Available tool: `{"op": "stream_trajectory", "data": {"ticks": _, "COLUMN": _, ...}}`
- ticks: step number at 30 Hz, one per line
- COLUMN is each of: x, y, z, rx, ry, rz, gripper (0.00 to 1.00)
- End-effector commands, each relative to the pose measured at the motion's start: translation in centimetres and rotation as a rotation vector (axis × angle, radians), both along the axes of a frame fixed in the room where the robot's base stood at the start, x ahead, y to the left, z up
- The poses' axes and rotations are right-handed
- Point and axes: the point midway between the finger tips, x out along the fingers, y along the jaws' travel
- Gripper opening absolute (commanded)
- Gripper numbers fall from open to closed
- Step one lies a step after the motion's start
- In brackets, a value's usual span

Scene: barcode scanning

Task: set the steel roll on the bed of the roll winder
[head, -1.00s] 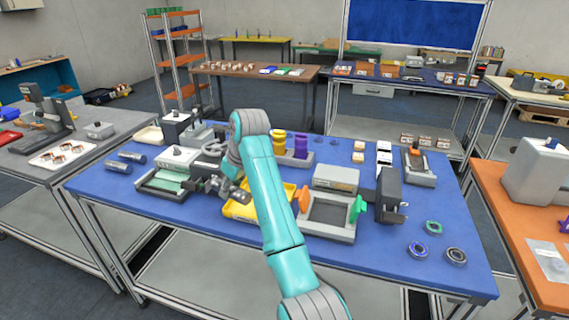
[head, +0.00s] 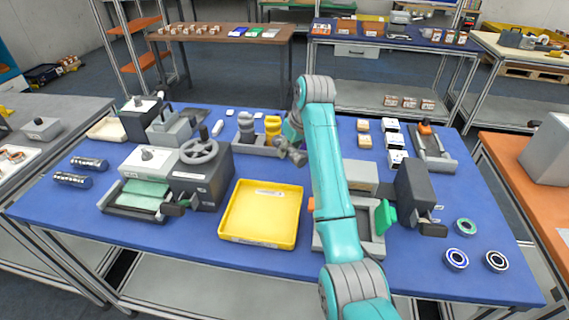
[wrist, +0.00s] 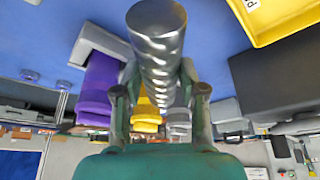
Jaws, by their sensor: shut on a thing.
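A shiny, spiral-patterned steel roll (wrist: 158,45) is held in my gripper (wrist: 160,108), with its fingers closed on either side of it. In the head view my gripper (head: 291,149) is small and partly hidden by its own arm, above the back middle of the blue table and beside the roll stand. A grey frame (head: 378,246) with a dark recess, an orange end piece and a green end piece (head: 386,216) stands front right of the gripper; it may be the roll winder. My arm hides much of it. The held roll is apart from it.
A yellow tray (head: 232,238) lies empty left of the frame. A handwheel machine (head: 203,185) stands further left. Yellow (head: 272,126), grey (head: 246,124) and purple (wrist: 98,88) rolls are near the gripper. A dark upright unit (head: 414,190) stands right of the frame.

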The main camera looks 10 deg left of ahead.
Motion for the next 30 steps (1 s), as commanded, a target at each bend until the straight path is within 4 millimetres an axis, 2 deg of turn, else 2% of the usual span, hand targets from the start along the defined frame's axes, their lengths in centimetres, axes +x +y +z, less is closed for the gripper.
{"op": "stream_trajectory", "data": {"ticks": 3, "x": 0.0, "y": 0.0, "z": -2.2, "rx": 0.0, "ry": 0.001, "rz": 0.0, "gripper": 0.0}}
{"op": "stream_trajectory", "data": {"ticks": 10, "x": 0.0, "y": 0.0, "z": -4.2, "rx": 0.0, "ry": 0.0, "rz": 0.0, "gripper": 0.0}}
{"op": "stream_trajectory", "data": {"ticks": 16, "x": 0.0, "y": 0.0, "z": -6.7, "rx": 0.0, "ry": -0.001, "rz": 0.001, "gripper": 0.0}}
{"op": "stream_trajectory", "data": {"ticks": 28, "x": 0.0, "y": 0.0, "z": -7.2, "rx": 0.0, "ry": -0.001, "rz": 0.001, "gripper": 0.0}}
{"op": "stream_trajectory", "data": {"ticks": 29, "x": 0.0, "y": 0.0, "z": -7.3, "rx": 0.0, "ry": 0.0, "rz": 0.001, "gripper": 0.44}}
{"op": "stream_trajectory", "data": {"ticks": 30, "x": 0.0, "y": 0.0, "z": -7.3, "rx": 0.0, "ry": 0.0, "rz": 0.001, "gripper": 0.54}}
